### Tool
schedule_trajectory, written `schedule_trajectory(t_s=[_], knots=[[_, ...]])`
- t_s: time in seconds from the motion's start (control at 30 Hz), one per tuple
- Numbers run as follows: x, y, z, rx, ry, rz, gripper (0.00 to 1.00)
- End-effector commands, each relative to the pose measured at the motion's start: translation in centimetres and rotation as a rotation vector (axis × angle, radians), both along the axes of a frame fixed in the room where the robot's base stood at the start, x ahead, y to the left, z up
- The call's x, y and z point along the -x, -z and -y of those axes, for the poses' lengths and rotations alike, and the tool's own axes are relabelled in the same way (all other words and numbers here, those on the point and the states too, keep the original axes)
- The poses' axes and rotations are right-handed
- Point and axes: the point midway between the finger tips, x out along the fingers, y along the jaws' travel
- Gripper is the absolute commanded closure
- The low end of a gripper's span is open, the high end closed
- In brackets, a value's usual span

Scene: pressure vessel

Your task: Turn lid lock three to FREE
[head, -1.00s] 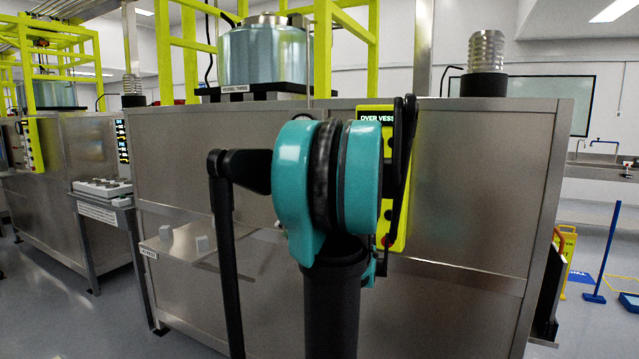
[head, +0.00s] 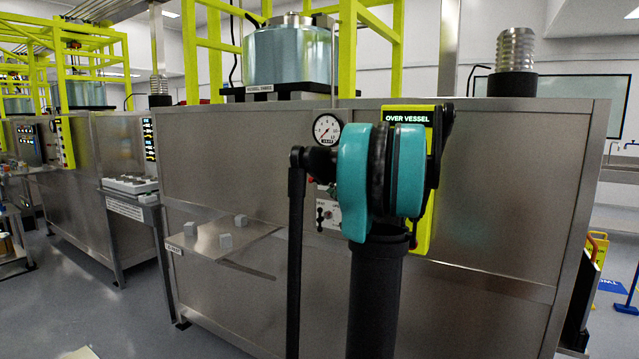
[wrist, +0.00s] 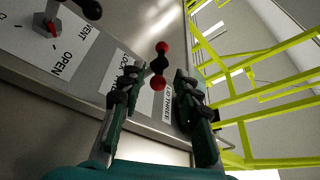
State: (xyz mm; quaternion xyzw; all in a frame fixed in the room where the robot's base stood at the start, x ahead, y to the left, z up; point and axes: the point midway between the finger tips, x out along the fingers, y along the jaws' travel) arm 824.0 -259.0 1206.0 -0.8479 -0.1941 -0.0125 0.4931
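In the wrist view, a small black handle with red ends (wrist: 159,66) sits on the panel, close to a white label (wrist: 167,104) reading in part "THREE". A second white label (wrist: 119,75) reading in part "LOCK" is partly covered by my left finger. My gripper (wrist: 157,87) is open, with its dark fingers apart on either side of the handle and nothing visibly held. Contact cannot be told. In the head view, the vessel three cabinet (head: 480,180) is ahead; my arm hides my gripper and part of the small panel (head: 327,215).
A vent lever (wrist: 50,22), with "OPEN" on its plate, is at the wrist view's upper left. Floor is free at the lower left.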

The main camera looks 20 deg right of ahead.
Motion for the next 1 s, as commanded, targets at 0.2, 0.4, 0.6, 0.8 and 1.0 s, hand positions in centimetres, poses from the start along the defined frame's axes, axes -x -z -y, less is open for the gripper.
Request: schedule_trajectory(t_s=[0.2, 0.4, 0.6, 0.8, 1.0], knots=[[-3.7, -0.8, -1.4, -0.001, -0.003, 0.0, 0.68], [-5.5, -1.3, -1.9, -0.001, -0.002, 0.0, 0.68], [-6.0, -1.4, -2.1, 0.0, -0.001, 0.0, 0.68], [-6.0, -1.4, -2.1, 0.0, 0.0, 0.0, 0.7], [-6.0, -1.4, -2.1, 0.0, -0.001, 0.001, 0.95]])
